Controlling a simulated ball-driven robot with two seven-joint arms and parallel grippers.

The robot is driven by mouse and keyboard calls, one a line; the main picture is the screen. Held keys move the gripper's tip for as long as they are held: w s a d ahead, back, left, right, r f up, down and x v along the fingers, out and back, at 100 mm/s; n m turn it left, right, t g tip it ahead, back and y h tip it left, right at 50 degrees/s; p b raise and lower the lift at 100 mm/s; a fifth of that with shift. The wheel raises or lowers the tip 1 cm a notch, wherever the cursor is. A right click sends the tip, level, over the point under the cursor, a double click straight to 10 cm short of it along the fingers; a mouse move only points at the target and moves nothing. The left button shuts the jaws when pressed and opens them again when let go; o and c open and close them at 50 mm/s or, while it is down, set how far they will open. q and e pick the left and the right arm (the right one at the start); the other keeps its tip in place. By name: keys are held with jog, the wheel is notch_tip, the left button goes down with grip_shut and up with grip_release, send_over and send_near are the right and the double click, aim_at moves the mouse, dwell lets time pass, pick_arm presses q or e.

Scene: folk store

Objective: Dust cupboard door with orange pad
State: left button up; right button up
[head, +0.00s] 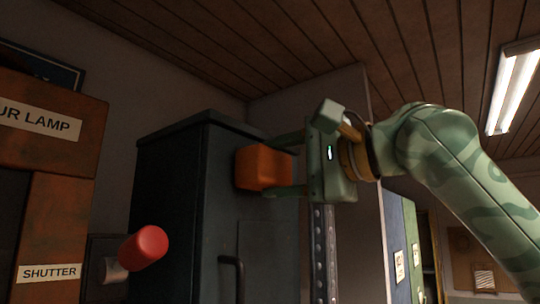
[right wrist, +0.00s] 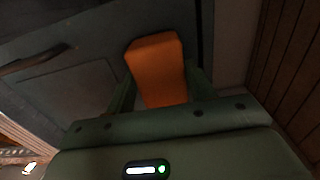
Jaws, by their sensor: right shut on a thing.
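The orange pad (head: 262,168) is a small block held between the fingers of my right gripper (head: 288,166), which is shut on it. In the head view the pad is in front of the upper part of the dark cupboard door (head: 225,215). I cannot tell whether the pad touches the door. In the right wrist view the pad (right wrist: 158,70) sits between the two green fingers, with the door (right wrist: 70,95) and its handle beyond it. The door's dark handle (head: 232,278) is below the pad. My left gripper is not in view.
A red knob (head: 144,247) sticks out left of the cupboard. An orange-brown frame with a "SHUTTER" label (head: 48,273) stands at the far left. A perforated metal post (head: 324,255) is right of the cupboard. The wooden ceiling (head: 300,40) is above.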

aim_at(264, 163)
jog(key=shift+w+d, duration=0.45)
jog(key=shift+w+d+r+p, duration=0.15)
jog(key=shift+w+d+p, duration=0.15)
jog(key=shift+w+p, duration=0.45)
jog(key=shift+w+d+p, duration=1.95)
jog(key=shift+w+p, duration=0.1)
jog(key=shift+w, duration=0.5)
jog(key=shift+s+a+f+b, duration=0.1)
jog(key=shift+s+a+b, duration=0.2)
jog(key=shift+s+a, duration=0.5)
jog(key=shift+s+a+f+b, duration=0.1)
jog(key=shift+s+a+b, duration=0.15)
jog(key=shift+s+a, duration=0.6)
jog(key=shift+s+a+f+b, duration=0.1)
jog(key=shift+s+a+b, duration=0.3)
jog(key=shift+s, duration=0.7)
jog(key=shift+s+a+r, duration=0.1)
jog(key=shift+s+a, duration=0.4)
jog(key=shift+s, duration=0.15)
jog(key=shift+s+a+b, duration=0.5)
jog(key=shift+s+a, duration=0.3)
jog(key=shift+s, duration=0.35)
jog(key=shift+s+a, duration=0.3)
jog(key=shift+s, duration=0.15)
